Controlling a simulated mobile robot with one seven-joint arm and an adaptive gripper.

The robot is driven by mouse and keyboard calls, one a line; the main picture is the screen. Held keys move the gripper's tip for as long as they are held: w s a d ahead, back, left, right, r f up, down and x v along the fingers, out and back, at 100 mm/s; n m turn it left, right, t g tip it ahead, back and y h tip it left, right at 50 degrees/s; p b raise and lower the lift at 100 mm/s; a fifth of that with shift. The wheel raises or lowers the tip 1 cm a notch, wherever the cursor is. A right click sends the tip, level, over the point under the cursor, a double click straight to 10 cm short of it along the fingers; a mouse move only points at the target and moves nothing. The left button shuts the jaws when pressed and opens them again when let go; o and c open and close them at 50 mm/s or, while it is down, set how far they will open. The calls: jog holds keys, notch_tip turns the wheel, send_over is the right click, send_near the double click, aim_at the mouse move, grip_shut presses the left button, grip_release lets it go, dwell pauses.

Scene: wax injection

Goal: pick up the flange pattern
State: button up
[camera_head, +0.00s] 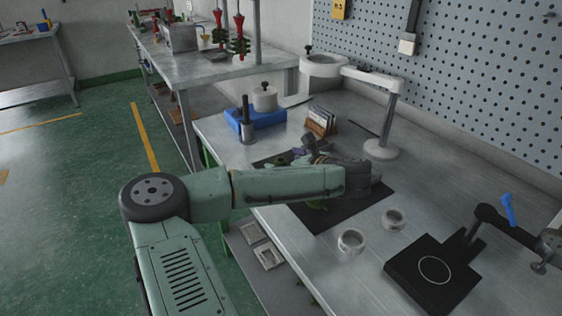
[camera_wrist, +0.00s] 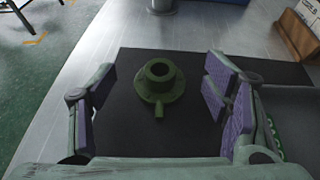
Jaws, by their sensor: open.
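The flange pattern is a green round piece with a raised hub, a centre hole and a short stem. In the wrist view the flange pattern (camera_wrist: 159,82) lies on a black mat (camera_wrist: 130,62), with its stem pointing toward my gripper. My gripper (camera_wrist: 164,90) is open, its purple-padded fingers apart on the left and right of the flange pattern and not touching it. In the head view my gripper (camera_head: 310,147) is over the mat (camera_head: 335,212), and my arm hides part of the mat. Green bits show beside my arm there; I cannot tell which is the flange pattern.
A magnifier lamp (camera_head: 382,150) stands behind my gripper. A blue tray (camera_head: 262,121) and a card holder (camera_head: 320,122) stand at the back left. Two light rings (camera_head: 351,241) and a black plate (camera_head: 432,272) are to the right. Bare metal table surrounds the mat.

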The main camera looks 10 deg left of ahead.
jog(key=shift+w+a+f, duration=0.3)
jog(key=shift+a, duration=0.05)
jog(key=c, duration=1.3)
